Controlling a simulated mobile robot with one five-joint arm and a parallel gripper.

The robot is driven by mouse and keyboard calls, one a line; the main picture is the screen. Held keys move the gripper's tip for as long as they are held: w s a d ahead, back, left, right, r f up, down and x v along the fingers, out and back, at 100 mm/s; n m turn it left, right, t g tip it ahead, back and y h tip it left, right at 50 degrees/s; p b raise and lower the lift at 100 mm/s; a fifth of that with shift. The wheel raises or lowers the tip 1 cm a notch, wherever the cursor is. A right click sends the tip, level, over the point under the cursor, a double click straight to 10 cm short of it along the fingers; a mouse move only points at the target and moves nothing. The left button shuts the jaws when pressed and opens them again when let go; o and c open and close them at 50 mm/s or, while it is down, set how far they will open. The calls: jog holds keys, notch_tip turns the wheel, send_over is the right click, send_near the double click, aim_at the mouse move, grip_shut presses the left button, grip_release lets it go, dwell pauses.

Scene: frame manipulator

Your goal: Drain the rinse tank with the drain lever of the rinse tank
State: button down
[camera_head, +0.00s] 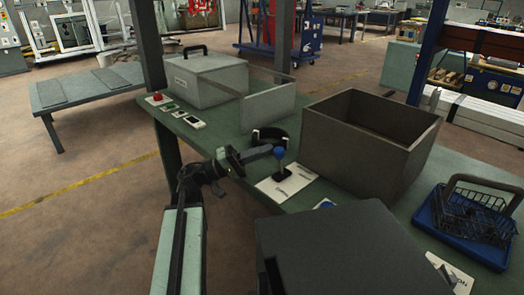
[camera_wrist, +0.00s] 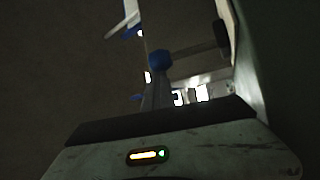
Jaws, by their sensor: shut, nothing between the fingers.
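The open grey tank (camera_head: 345,150) stands on the green table in the head view. A lever with a blue ball knob (camera_head: 279,153) stands upright on a white card (camera_head: 287,186) at the tank's left front. The card's lettering is too small to read. My gripper (camera_head: 268,150) is shut and empty, its tip just left of the knob; I cannot tell whether they touch. The blue knob also shows in the dark wrist view (camera_wrist: 160,60). The inside floor of the tank is hidden.
A lidded grey box (camera_head: 207,82), an upright grey panel (camera_head: 268,107) and a black curved piece (camera_head: 272,133) are behind the lever. A blue tray (camera_head: 430,220) with a wire basket (camera_head: 470,212) lies right. A dark boxy shape (camera_head: 335,245) hides the table's near part.

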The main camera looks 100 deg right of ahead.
jog(key=shift+s+a+f+y, duration=0.15)
jog(key=shift+s+a+y, duration=0.05)
jog(key=shift+a+y, duration=0.1)
jog(key=shift+s+d, duration=0.1)
jog(key=shift+d, duration=0.25)
jog(key=w+d, duration=0.1)
jog(key=w, duration=0.1)
jog(key=w+d+b, duration=0.1)
jog(key=w+d, duration=0.1)
jog(key=w, duration=0.1)
jog(key=w+d+f, duration=0.1)
jog(key=w, duration=0.2)
jog(key=shift+w+d+f, duration=0.1)
jog(key=shift+w+d, duration=0.05)
jog(key=shift+d, duration=0.05)
jog(key=shift+w, duration=0.25)
jog(key=shift+w, duration=0.1)
